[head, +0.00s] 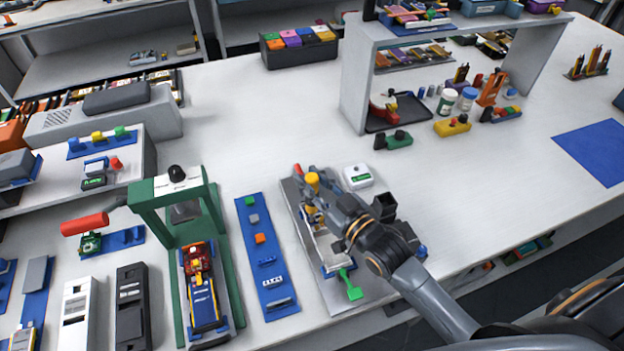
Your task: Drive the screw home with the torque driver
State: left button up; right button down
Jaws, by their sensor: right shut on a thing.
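My right gripper (316,196) reaches in from the lower right over a grey plate (340,301). It is shut on an upright tool with a yellow top (313,179), which looks like the torque driver. The gripper fingers cover much of the tool, and I cannot tell whether its tip touches anything. Under it on the plate sits a silver fixture (326,247), with a green handle (350,287) at its near end. The screw cannot be made out; the gripper and tool hide that area. My left gripper is not in view.
A blue strip with small parts (266,270) and a green press frame (147,197) stand left of the plate. A white box (358,177) sits close behind my right gripper. A shelf unit (353,95) stands further back. The tabletop at right is mostly clear.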

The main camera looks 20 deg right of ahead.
jog(key=shift+f+p, duration=0.4)
jog(key=shift+p, duration=0.5)
dwell(1.7)
jog(key=shift+r, duration=0.1)
jog(key=shift+r+p, duration=3.55)
